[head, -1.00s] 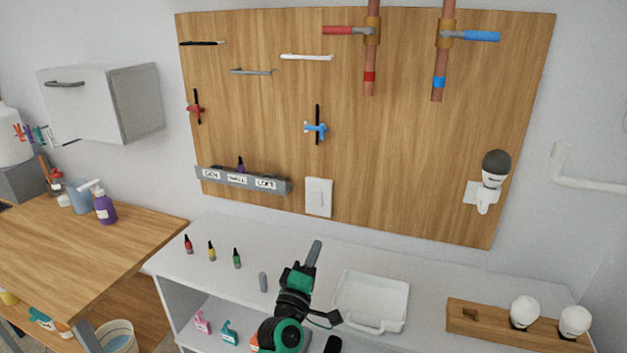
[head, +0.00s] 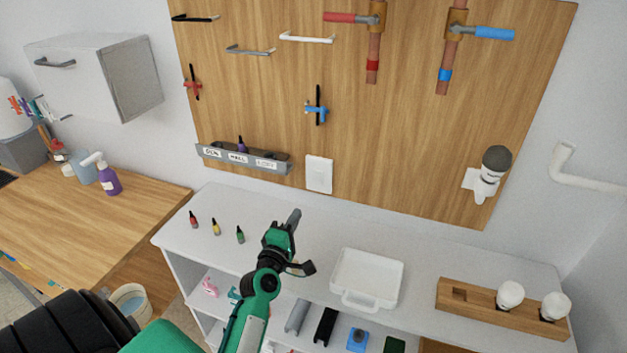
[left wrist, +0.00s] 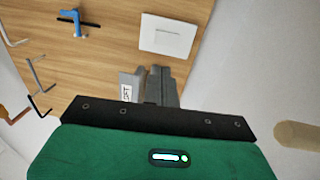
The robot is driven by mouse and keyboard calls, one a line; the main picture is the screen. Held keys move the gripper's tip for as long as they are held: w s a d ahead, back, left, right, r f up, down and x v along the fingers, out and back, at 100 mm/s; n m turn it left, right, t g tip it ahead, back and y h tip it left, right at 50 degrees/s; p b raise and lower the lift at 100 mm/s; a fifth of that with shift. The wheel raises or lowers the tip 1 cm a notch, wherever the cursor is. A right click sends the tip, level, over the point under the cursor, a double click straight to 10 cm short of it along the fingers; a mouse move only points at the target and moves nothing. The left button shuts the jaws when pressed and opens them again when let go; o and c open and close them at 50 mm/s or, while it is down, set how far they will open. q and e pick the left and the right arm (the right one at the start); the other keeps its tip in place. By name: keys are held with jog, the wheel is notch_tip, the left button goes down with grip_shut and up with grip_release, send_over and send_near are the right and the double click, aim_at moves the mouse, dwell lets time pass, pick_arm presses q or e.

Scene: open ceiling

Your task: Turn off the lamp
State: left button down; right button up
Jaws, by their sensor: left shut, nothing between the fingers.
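The lamp (head: 496,162) is a bulb with a dark grey top in a white wall holder, at the right of the wooden board in the head view. A white switch plate (head: 319,174) is on the board's lower middle; it also shows in the left wrist view (left wrist: 168,37). My left gripper (head: 294,216) is shut and empty, over the white counter, below and in front of the switch plate. Its grey fingers (left wrist: 156,84) point toward the board in the left wrist view, apart from the plate. My right gripper is not in view.
A white tray (head: 346,291) lies on the counter right of my gripper. A wooden block with two white bulbs (head: 470,304) is farther right. Small bottles (head: 216,227) stand at the left. A grey labelled rack (head: 222,160) hangs left of the switch.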

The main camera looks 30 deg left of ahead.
aim_at(317, 175)
pick_arm(q)
jog(key=p+x, duration=0.4)
jog(key=x, duration=0.8)
jog(key=shift+w+a+r, duration=0.1)
jog(key=shift+w+a, duration=0.05)
jog(key=shift+w, duration=0.2)
jog(key=shift+w+a, duration=0.15)
jog(key=shift+w, duration=0.45)
